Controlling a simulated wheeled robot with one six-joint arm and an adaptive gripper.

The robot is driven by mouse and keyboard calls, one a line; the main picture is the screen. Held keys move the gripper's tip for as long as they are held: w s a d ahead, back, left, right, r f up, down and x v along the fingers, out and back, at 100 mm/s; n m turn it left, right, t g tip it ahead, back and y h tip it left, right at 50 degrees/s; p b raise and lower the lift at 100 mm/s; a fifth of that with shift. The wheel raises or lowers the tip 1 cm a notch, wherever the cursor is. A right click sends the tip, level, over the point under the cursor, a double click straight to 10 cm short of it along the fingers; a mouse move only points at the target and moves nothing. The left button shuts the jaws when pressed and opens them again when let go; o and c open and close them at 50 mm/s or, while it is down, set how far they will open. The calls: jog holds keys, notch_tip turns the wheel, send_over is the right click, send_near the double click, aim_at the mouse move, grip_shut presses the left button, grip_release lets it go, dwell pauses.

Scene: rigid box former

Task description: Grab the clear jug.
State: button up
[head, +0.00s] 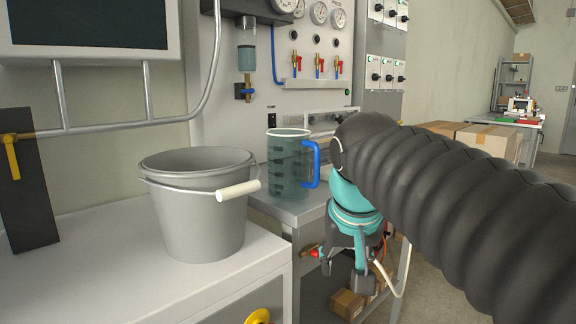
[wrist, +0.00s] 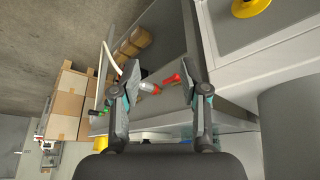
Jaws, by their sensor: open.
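The clear jug (head: 288,168) is a teal-tinted see-through measuring jug with dark markings and a blue handle (head: 312,164) on its right side. In the head view it stands upright on the grey bench (head: 306,212), right of the bucket. My gripper (head: 347,279) hangs to the right of the jug and lower, in front of the bench edge, apart from the jug. In the wrist view my gripper (wrist: 160,82) is open, with nothing held between the fingers. The jug cannot be made out in the wrist view.
A grey bucket (head: 203,225) with a white grip stands on the near counter (head: 148,288), left of the jug. A gauge panel (head: 290,105) rises behind. Open floor lies to the right.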

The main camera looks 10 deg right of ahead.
jog(key=w+a+r+m+g+h+p, duration=0.1)
jog(key=w+r, duration=0.4)
jog(key=r, duration=0.2)
jog(key=w+r+m+p, duration=0.1)
jog(key=w+r+m, duration=0.1)
jog(key=w+r, duration=0.45)
jog(key=m+h+p, duration=0.1)
jog(key=m+p, duration=0.1)
jog(key=m, duration=0.2)
send_near(315, 169)
jog(key=shift+g, duration=0.4)
jog(key=shift+w+b+x, duration=0.15)
jog(key=shift+b+x, duration=0.7)
jog(key=shift+x, duration=1.8)
jog(key=shift+w+b+x, duration=0.2)
jog(key=shift+b+x, duration=0.6)
jog(key=shift+x, duration=1.85)
jog(key=shift+r, duration=0.1)
grip_shut()
